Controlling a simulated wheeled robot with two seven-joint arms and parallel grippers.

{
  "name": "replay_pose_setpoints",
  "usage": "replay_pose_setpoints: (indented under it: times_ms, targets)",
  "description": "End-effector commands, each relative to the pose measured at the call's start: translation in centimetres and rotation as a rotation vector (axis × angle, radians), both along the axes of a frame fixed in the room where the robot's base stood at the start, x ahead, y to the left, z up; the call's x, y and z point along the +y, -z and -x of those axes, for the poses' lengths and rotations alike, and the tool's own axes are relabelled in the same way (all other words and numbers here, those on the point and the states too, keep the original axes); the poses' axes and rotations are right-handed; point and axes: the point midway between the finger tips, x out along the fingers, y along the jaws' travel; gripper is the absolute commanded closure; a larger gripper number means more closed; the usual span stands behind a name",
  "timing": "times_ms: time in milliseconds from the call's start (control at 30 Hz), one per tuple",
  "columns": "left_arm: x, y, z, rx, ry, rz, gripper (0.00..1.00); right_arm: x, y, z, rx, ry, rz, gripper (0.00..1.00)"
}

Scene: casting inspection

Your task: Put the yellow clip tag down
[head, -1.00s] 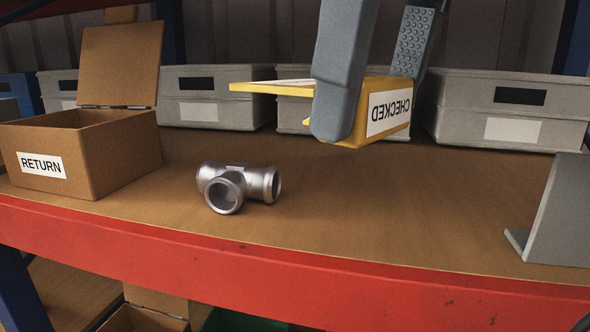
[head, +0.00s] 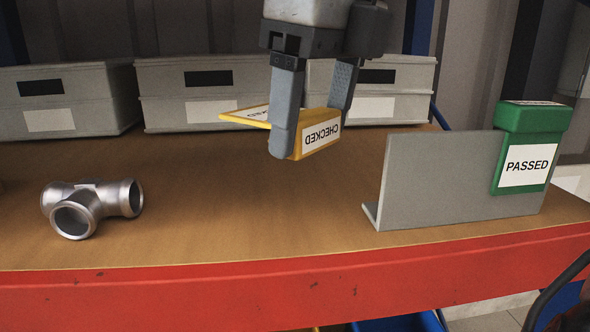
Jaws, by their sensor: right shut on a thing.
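The yellow clip tag (head: 310,151) has a white label reading CHECKED, which appears upside down. My right gripper (head: 312,125) is shut on it and holds it above the wooden shelf (head: 230,215), apart from the surface. One finger covers part of the tag. My left gripper is not in view.
A metal pipe tee (head: 92,205) lies at the left. A grey angled plate (head: 440,180) stands at the right, with a green clip tag labelled PASSED (head: 528,150) on its upper edge. Grey bins (head: 215,95) line the back. The shelf's middle is clear.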

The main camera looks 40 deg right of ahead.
Motion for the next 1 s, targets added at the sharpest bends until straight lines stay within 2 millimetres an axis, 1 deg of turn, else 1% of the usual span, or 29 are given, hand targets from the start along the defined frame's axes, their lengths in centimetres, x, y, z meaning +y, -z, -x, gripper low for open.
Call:
replay_pose_setpoints:
  times_ms: [33,100,200,467,500,633,733,1000]
  targets:
    - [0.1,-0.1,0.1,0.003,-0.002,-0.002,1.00,-0.5,0.9,-0.8,0.006,0.000,-0.003,0.54]
    - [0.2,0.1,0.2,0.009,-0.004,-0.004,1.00,-1.0,2.4,-1.7,0.007,0.000,-0.003,0.54]
    - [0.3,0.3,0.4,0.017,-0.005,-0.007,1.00,-1.5,3.8,-2.8,0.003,0.001,-0.001,0.54]
    - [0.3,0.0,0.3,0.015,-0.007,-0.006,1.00,-2.3,5.7,-4.2,0.002,0.002,-0.002,0.54]
    - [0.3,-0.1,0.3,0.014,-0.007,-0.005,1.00,-2.4,6.2,-4.5,0.003,0.001,-0.003,0.54]
    - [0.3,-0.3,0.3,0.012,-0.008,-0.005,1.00,-2.4,8.2,-4.4,0.003,0.001,0.000,0.54]
    - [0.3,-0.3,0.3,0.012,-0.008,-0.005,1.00,-2.4,8.9,-4.4,0.000,0.000,-0.001,0.54]
    - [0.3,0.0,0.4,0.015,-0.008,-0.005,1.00,-2.4,9.1,-4.4,-0.002,0.002,-0.001,0.54]
